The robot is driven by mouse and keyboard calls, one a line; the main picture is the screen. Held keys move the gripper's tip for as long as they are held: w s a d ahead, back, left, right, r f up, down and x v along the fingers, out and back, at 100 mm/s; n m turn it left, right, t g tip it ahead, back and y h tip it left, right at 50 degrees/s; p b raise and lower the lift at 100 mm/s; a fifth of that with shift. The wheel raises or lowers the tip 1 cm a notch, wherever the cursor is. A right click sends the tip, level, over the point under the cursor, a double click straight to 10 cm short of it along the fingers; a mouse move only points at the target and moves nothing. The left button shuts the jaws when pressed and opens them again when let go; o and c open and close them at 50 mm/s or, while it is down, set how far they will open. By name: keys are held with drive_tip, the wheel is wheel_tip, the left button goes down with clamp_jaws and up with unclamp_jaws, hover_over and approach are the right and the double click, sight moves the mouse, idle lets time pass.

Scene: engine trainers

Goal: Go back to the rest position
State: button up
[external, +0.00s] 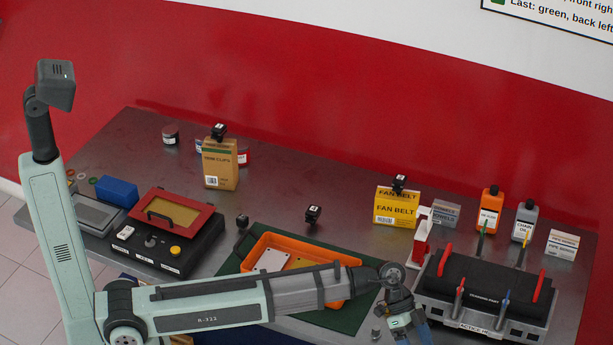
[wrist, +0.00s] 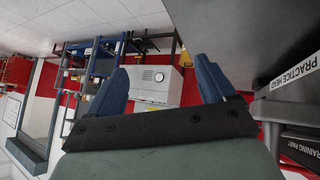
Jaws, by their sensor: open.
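My gripper (external: 408,326) hangs low at the front edge of the bench, just left of the black training part. Its fingertips are partly cut off by the bottom of the external view. In the wrist view its two blue fingers (wrist: 162,66) stand apart with nothing between them. The black training part (external: 487,287) sits on a grey base and carries red, green and blue upright pieces. Its edge, with a "PRACTICE HEAD" label (wrist: 289,75), shows close at the right of the wrist view.
An orange tray (external: 258,247) on a green mat (external: 357,316) lies under and behind my forearm. A red-framed control box (external: 160,245) stands left. Boxes, including a fan belt box (external: 397,213), and bottles line the bench's back. A white unit (wrist: 155,83) stands beyond my fingers.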

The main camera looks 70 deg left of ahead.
drive_tip(key=d+f+n+h, duration=0.1)
drive_tip(key=d+n+h, duration=0.15)
drive_tip(key=d, duration=0.45)
drive_tip(key=s+d+f+n+g+y, duration=0.1)
drive_tip(key=s+d+f+n+g, duration=0.15)
drive_tip(key=s+f, duration=0.55)
drive_tip(key=s+d+f+n+g, duration=0.15)
drive_tip(key=s+d+f, duration=0.3)
drive_tip(key=f, duration=0.75)
drive_tip(key=s+a+f+n+g+y, duration=0.1)
drive_tip(key=s+a+f+y, duration=0.1)
drive_tip(key=s+a+f, duration=0.6)
drive_tip(key=s+a+f+n+g+y, duration=0.1)
drive_tip(key=s+a+f+n+y, duration=0.15)
drive_tip(key=s+a+f, duration=0.6)
drive_tip(key=s+a+f+y, duration=0.3)
drive_tip(key=s+a+f, duration=0.2)
drive_tip(key=a, duration=0.7)
drive_tip(key=s+a+f+n+g+y, duration=0.1)
drive_tip(key=s+a+f+g+y, duration=0.1)
drive_tip(key=s+a, duration=0.7)
drive_tip(key=s, duration=0.3)
drive_tip(key=shift+a, duration=0.1)
